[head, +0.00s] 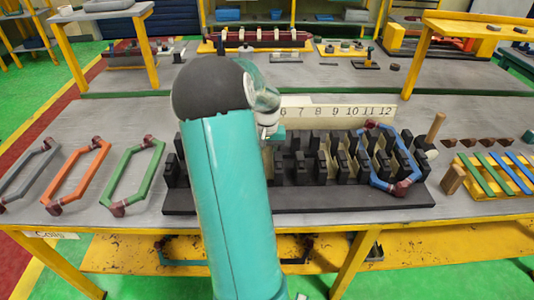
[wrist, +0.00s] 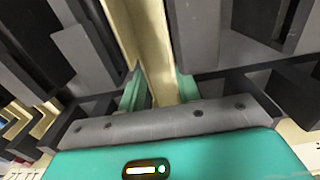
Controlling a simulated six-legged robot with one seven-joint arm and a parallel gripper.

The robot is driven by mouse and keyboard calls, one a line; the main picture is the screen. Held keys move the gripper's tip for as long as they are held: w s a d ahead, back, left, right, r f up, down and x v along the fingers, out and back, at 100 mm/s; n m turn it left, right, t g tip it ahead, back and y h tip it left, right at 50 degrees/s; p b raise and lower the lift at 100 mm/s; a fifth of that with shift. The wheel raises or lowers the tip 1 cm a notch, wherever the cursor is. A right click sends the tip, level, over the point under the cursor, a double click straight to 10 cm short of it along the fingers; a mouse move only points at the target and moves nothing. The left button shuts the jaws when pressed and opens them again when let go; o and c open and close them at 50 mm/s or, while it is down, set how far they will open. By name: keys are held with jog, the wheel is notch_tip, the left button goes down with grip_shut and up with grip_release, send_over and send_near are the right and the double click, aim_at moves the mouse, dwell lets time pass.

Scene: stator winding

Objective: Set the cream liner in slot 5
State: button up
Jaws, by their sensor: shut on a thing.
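The cream liner (wrist: 150,45) stands between the two teal fingers of my gripper (wrist: 160,92) in the wrist view, and the gripper is shut on it. Dark teeth (wrist: 210,30) of the stator block rise on both sides of the liner; I cannot tell how deep it sits between them. In the head view the black stator block (head: 330,198) lies on the table, with a number strip (head: 340,112) behind it reading 6 to 12. My arm hides the lower numbers and slot 5. My gripper (head: 272,135) shows only partly beside the arm, over the block.
A blue coil (head: 372,182) sits on the right end of the block. Grey (head: 28,175), orange (head: 78,175) and green (head: 133,178) coils lie at the left. At the right are a wooden peg (head: 436,127), a wooden block (head: 452,180) and a yellow tray with coloured strips (head: 489,197).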

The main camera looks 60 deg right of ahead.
aim_at(267, 160)
jog(key=shift+f, duration=0.1)
jog(key=o, duration=0.9)
jog(key=shift+c, duration=0.2)
jog(key=shift+r, duration=0.35)
jog(key=shift+r, duration=0.35)
jog(key=shift+r, duration=0.15)
notch_tip(267, 160, up, 7)
jog(key=shift+r, duration=0.2)
dwell(0.6)
jog(key=shift+r, duration=0.1)
